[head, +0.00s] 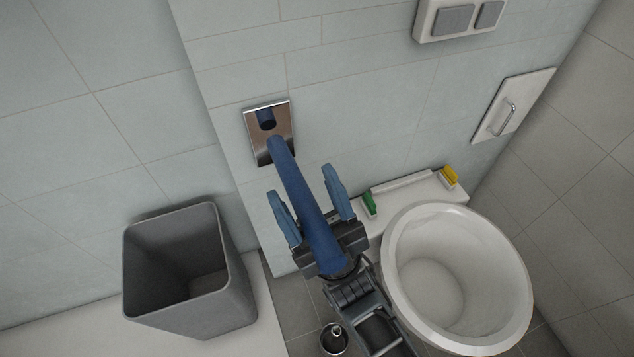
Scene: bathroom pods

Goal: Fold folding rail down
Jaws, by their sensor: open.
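The folding rail (299,186) is a blue tube fixed to a shiny metal wall plate (257,146). It reaches from the plate toward the camera, and its near end overlaps the body of my gripper. I cannot tell its exact angle from this view. A short blue stub shows at the top of the plate. My gripper (300,182) is open, with one blue finger on each side of the rail. Gaps show between the rail and both fingers. The contact at the near end is hidden.
A grey bin (185,265) stands at the left on a white ledge (262,318). A white toilet bowl (455,280) is close on the right of my arm. Green (369,203) and yellow (449,177) items sit behind it. A small metal canister (334,340) is below.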

